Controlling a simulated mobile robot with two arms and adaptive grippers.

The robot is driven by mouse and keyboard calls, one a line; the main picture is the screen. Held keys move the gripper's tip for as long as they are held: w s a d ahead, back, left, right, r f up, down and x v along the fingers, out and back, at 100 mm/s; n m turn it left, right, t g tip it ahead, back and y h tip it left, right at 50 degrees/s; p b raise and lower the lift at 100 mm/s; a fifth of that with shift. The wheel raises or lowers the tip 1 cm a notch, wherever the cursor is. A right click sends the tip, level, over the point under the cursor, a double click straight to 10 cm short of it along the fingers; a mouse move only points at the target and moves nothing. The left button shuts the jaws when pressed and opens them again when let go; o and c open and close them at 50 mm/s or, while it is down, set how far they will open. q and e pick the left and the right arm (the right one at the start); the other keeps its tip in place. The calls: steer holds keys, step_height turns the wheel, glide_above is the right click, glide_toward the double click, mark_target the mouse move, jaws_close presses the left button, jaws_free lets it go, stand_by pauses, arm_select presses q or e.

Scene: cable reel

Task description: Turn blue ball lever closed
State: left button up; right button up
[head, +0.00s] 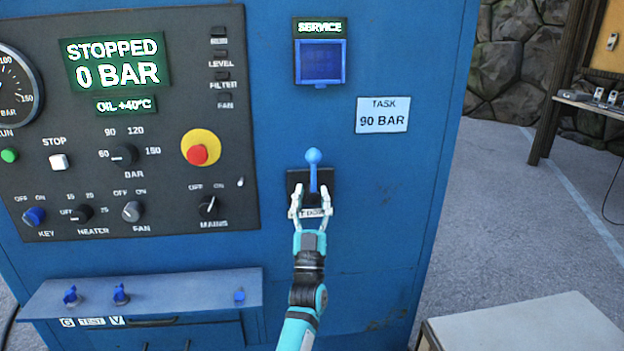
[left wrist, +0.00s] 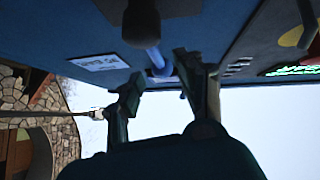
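The blue ball lever (head: 313,157) stands upright on a black mount (head: 293,180) on the blue cabinet, its ball at the top. In the left wrist view, its blue shaft (left wrist: 153,54) comes out of a dark hub, with the ball at its far end. My left gripper (head: 311,192) is in front of the mount, below the ball, with its two fingers apart. In the left wrist view, the fingers of my left gripper (left wrist: 157,78) are spread, with the ball showing between the tips. I cannot tell whether either finger touches the lever. My right gripper is not in view.
Left of the lever is a control panel (head: 120,180) with knobs, a red emergency button (head: 197,154) and a display reading STOPPED 0 BAR. A task label (head: 382,115) reads 90 BAR. A shelf with small blue valves (head: 150,285) juts out below. A pale table (head: 525,325) stands at lower right.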

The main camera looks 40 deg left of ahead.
arm_select(q)
steer(key=v, duration=0.6)
steer(key=shift+s, duration=0.15)
steer(key=shift+f, duration=0.1)
